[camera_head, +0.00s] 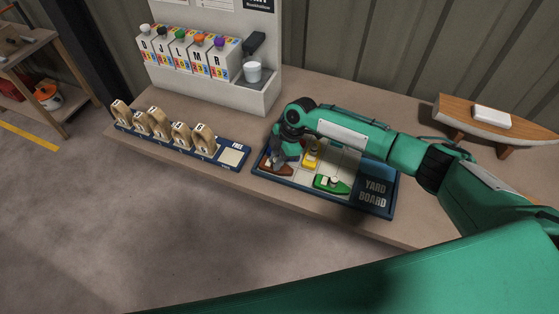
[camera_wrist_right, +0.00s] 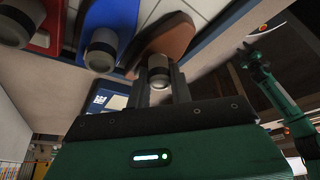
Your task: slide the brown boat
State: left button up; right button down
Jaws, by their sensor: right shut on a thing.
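The brown boat (camera_head: 277,169) lies in the left front corner of the blue-rimmed yard board (camera_head: 326,209). My right gripper (camera_head: 281,158) is over it, pointing down, and partly hides it. In the right wrist view the brown boat (camera_wrist_right: 172,40) carries a grey post (camera_wrist_right: 159,72), and my right gripper's fingers (camera_wrist_right: 160,88) are shut on that post. A yellow boat (camera_head: 311,158) and a green boat (camera_head: 333,185) lie right of the brown one. The wrist view also shows a red boat (camera_wrist_right: 50,35) and a blue boat (camera_wrist_right: 108,18). My right arm covers the board's far part.
A rack (camera_head: 180,148) with several wooden pieces and a pale end plate stands left of the board. A model hull (camera_head: 490,125) stands at right. The bench front is clear.

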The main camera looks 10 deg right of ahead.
jog(key=c, duration=1.5)
grip_release()
jog(key=shift+w+a+r, duration=0.15)
jog(key=shift+o, duration=1.2)
jog(key=shift+a, duration=0.1)
jog(key=shift+r, duration=0.1)
jog(key=b+v, duration=0.3)
jog(key=v, duration=1)
jog(key=shift+r, duration=0.2)
jog(key=shift+f, duration=0.1)
